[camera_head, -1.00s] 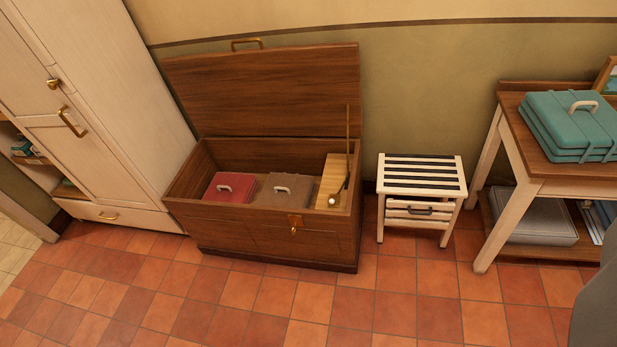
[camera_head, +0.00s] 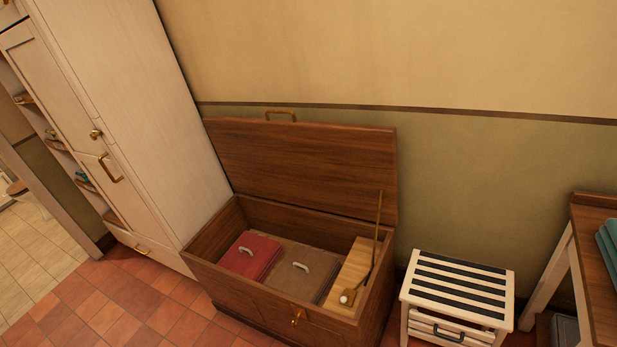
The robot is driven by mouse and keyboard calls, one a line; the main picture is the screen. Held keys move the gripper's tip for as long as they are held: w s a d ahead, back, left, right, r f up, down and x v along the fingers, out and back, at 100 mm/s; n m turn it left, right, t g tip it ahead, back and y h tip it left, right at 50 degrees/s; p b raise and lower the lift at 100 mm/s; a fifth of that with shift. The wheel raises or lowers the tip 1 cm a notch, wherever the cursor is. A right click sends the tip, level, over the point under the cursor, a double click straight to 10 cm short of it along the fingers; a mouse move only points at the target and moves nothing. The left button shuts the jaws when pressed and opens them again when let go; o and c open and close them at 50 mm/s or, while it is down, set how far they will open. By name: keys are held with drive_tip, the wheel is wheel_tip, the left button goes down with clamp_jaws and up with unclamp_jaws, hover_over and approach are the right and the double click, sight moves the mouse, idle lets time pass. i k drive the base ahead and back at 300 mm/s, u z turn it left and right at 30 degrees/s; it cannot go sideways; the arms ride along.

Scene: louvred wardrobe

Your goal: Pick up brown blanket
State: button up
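The brown blanket (camera_head: 290,276) lies folded inside the open wooden chest (camera_head: 225,291), with a pale handle on its top. It sits between a red folded blanket (camera_head: 250,256) on its left and a light wooden box (camera_head: 347,278) on its right. The chest lid (camera_head: 300,172) stands open against the wall. The chest's front wall hides the lower part of the blanket. My gripper is not in view.
A tall white wardrobe (camera_head: 133,110) stands against the chest's left side. A striped stool (camera_head: 460,285) stands just right of the chest. A table (camera_head: 592,262) with a teal folded item (camera_head: 609,245) is at the right edge. Red tiled floor (camera_head: 130,305) is open at lower left.

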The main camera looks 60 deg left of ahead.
sight(306, 273)
drive_tip(key=u, duration=0.35)
drive_tip(key=i, duration=1.15)
drive_tip(key=u, duration=1.2)
drive_tip(key=i, duration=0.65)
drive_tip(key=u, duration=0.4)
drive_tip(key=k, duration=0.9)
drive_tip(key=u, duration=0.2)
drive_tip(key=i, duration=0.9)
drive_tip(key=z, duration=0.1)
